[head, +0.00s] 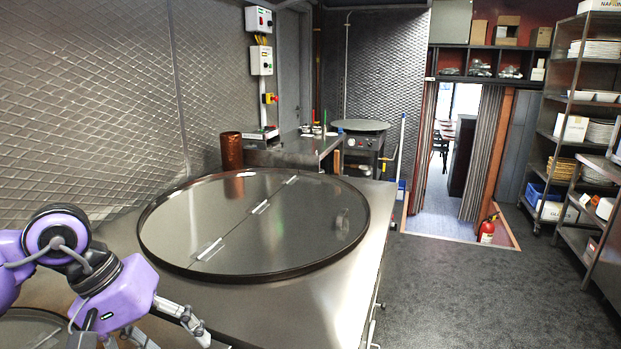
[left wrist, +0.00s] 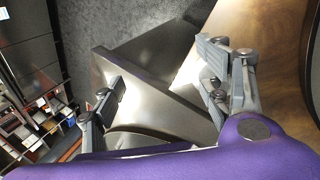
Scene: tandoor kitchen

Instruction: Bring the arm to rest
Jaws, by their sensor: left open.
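My left arm, purple with grey joints, comes in at the lower left of the head view. My left gripper (head: 172,328) is low over the near left part of the steel counter (head: 335,300). In the left wrist view the two grey fingers of my left gripper (left wrist: 165,95) stand wide apart with nothing between them. Behind them are a metal counter corner and dark floor. The gripper's lower end is cut off by the bottom edge of the head view. My right gripper is in neither view.
A large round hinged lid (head: 290,235) with a dark rim lies on the counter. A copper-coloured cylinder (head: 231,151) stands behind it. A red fire extinguisher (head: 488,229) stands by the doorway. Loaded metal shelves (head: 545,150) line the right. The dark floor (head: 470,290) between is clear.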

